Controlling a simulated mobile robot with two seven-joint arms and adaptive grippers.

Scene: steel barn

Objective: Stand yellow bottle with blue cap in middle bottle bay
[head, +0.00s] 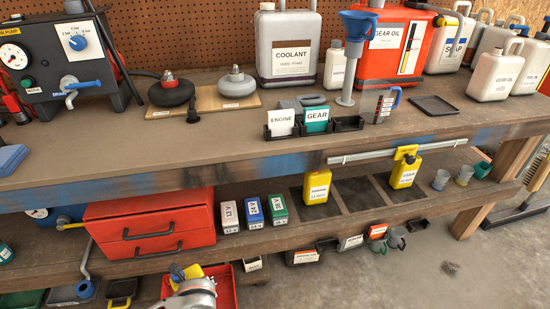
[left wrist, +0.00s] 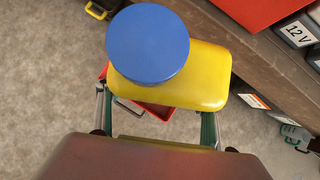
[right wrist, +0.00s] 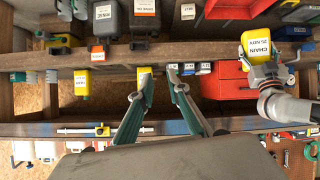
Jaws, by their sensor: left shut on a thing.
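The yellow bottle with a blue cap (left wrist: 200,75) is held in my left gripper (left wrist: 156,122), its cap (left wrist: 148,43) facing the left wrist camera. In the head view the bottle (head: 192,272) and left gripper (head: 190,284) are at the bottom, in front of the lower shelf and red drawers. In the right wrist view its label reads CHAIN (right wrist: 258,45). The middle bay (head: 357,196) is a dark empty rectangle on the lower shelf between two yellow bottles, left (head: 318,187) and right (head: 403,172). My right gripper (right wrist: 159,88) is open and empty, facing the shelf.
A red drawer box (head: 150,223) and labelled battery boxes (head: 253,208) stand left of the bays. A rail (head: 375,154) with a yellow slider (head: 407,153) runs along the bench edge above them. Small cups (head: 441,179) stand to the right. A red bin (head: 222,287) lies below.

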